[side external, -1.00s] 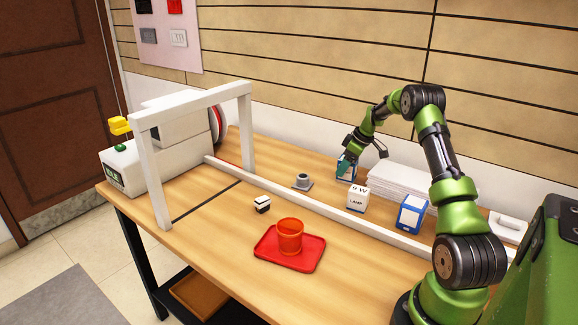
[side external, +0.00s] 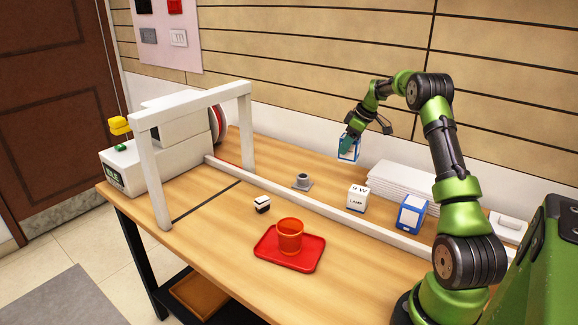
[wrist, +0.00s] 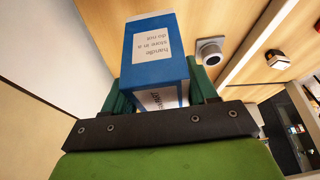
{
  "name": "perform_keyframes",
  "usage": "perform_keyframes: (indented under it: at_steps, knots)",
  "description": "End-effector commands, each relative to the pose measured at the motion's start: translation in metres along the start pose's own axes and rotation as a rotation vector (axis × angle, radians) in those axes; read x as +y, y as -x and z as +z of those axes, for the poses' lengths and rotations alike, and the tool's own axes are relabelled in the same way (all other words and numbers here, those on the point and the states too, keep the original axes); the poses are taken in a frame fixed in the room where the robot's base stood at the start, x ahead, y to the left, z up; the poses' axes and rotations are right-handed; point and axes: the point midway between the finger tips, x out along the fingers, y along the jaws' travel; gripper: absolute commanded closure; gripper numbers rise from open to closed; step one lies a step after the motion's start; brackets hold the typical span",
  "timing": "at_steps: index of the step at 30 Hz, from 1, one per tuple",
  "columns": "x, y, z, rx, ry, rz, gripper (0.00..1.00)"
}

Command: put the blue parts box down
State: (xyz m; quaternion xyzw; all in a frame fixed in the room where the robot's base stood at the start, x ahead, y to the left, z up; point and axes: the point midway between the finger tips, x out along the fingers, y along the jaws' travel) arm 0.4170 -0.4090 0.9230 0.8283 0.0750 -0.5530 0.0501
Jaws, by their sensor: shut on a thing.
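The blue parts box (side external: 348,152) is held in the air above the back part of the table, left of the paper stack. It is blue with white labels, and its printed face fills the middle of the wrist view (wrist: 184,74). My gripper (side external: 350,141) is shut on it, with one green finger on each side of the box in the wrist view (wrist: 160,95). The box appears clear of the table. A second blue and white box (side external: 412,213) stands on the table to the right.
A white lamp box (side external: 357,198), a small grey cup-like item (side external: 303,180) and a white paper stack (side external: 398,184) are near. A white rail (side external: 310,205) crosses the table. A red tray (side external: 272,255) bears an orange cup (side external: 290,234). A white frame (side external: 192,104) stands at left.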

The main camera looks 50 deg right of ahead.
Motion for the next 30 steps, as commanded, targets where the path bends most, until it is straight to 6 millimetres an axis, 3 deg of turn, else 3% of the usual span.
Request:
perform_keyframes:
  at_steps: [5,8,11,15,21,27,30]
  knots:
    - [-0.010,0.013,-0.021,0.002,0.028,-0.010,0.74]
    - [-0.031,0.007,-0.045,0.006,0.078,-0.034,0.74]
    - [-0.065,-0.005,-0.078,0.011,0.156,-0.071,0.74]
    - [-0.125,-0.022,-0.123,0.015,0.287,-0.131,0.74]
    - [-0.222,-0.042,-0.172,0.015,0.487,-0.220,0.74]
    - [-0.321,-0.053,-0.202,0.013,0.688,-0.304,0.74]
    - [-0.361,-0.056,-0.207,0.011,0.773,-0.338,0.74]
